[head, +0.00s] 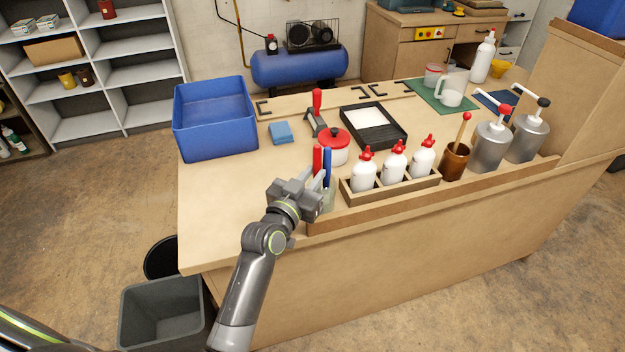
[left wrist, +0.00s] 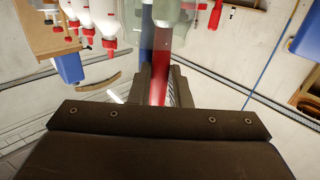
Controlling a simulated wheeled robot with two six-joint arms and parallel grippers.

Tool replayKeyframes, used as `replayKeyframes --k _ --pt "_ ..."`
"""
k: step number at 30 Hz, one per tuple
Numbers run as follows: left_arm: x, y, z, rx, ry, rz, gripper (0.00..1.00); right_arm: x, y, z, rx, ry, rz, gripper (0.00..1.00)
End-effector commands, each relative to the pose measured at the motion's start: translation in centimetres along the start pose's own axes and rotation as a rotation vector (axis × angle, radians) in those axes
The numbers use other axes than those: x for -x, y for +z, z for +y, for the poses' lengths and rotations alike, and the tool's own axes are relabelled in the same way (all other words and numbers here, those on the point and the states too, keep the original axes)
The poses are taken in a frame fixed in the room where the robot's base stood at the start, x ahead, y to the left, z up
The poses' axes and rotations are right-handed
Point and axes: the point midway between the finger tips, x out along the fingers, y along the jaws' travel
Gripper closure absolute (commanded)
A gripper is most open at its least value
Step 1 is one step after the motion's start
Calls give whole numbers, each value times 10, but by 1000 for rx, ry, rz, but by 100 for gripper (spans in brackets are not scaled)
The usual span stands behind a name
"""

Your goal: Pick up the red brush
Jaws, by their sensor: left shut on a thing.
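The red brush (head: 317,156) stands upright at the table's near edge, with its red handle up. A blue-handled brush (head: 327,165) stands right beside it. Both are at a clear glass jar (head: 328,199), partly hidden behind my gripper. My left gripper (head: 314,182) is shut on the red handle. The left wrist view shows the red handle (left wrist: 160,72) between the two fingers, with the clear jar (left wrist: 185,18) beyond. I cannot tell whether the brush's lower end is still inside the jar. My right gripper is not in view.
A wooden rack (head: 390,193) of white bottles with red caps stands just right of the jar. A red-lidded pot (head: 334,150) is behind it. A blue bin (head: 214,120) and a blue sponge (head: 281,132) are at the left. The table's front left is clear.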

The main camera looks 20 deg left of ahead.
Motion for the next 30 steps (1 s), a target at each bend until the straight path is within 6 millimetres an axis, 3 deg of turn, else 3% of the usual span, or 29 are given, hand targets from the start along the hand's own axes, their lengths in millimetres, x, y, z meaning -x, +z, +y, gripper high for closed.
replayKeyframes --k 30 --pt "0 -210 0 -4 -1 8 100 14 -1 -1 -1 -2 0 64"
